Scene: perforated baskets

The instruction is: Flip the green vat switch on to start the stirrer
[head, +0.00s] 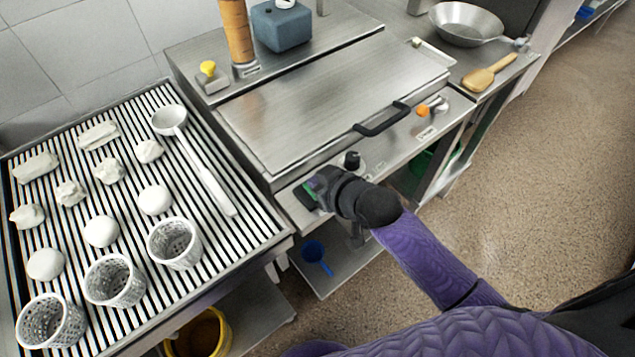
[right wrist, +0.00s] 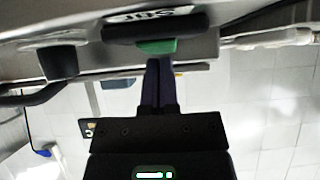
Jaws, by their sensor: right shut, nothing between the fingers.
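The green vat switch (head: 307,195) sits in a dark housing on the front panel of the steel vat (head: 330,95), partly hidden by my right gripper (head: 320,186). In the right wrist view the green rocker (right wrist: 157,47) shows at the top, in its black housing beside a printed label. My right gripper's fingers (right wrist: 158,68) are shut and empty, with their tips right at the green rocker. I cannot tell whether they touch it. The vat's lid is down. My left gripper is not in view.
A black knob (head: 352,160) and an orange knob (head: 422,110) are on the same panel. A black lid handle (head: 382,119) juts out above. At left, a slatted draining table (head: 235,250) holds perforated baskets (head: 174,244), white lumps and a ladle (head: 205,175).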

